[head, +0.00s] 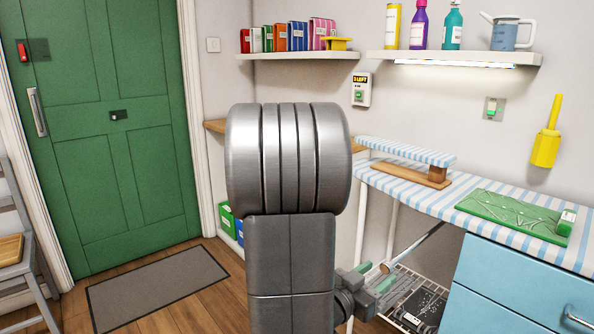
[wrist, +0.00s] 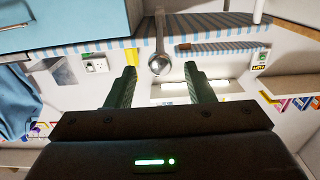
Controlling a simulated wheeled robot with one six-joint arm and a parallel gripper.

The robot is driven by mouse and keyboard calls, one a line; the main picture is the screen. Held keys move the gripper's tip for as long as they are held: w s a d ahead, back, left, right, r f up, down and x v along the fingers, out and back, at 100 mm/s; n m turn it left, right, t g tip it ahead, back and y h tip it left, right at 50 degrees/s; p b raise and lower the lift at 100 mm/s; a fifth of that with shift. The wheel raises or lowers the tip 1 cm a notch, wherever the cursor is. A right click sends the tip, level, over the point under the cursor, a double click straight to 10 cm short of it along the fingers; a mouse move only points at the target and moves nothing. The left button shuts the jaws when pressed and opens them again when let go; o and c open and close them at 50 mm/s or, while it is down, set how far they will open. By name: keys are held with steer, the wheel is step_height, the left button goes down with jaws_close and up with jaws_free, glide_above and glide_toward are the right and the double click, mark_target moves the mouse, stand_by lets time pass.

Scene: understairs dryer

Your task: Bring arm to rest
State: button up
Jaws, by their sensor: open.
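My arm fills the middle of the head view, with a large ribbed metal joint above a dark grey link. My gripper (head: 388,284) shows low to the right of that link, beside a wire rack under the striped worktop. In the wrist view my gripper (wrist: 160,76) has its two dark green fingers spread apart with nothing held between them. A rounded metal end on a rod (wrist: 160,64) shows beyond the gap between the fingertips; its distance is unclear. Part of my gripper is hidden behind my arm in the head view.
The striped worktop (head: 400,187) bears a small ironing board (head: 405,150) and a green mat (head: 500,212). Blue drawers (head: 500,285) stand at the right. The wire rack (head: 437,290) is close to my gripper.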

mark_target(384, 269)
steer(key=shift+b+x, duration=0.4)
steer(key=shift+x, duration=2.4)
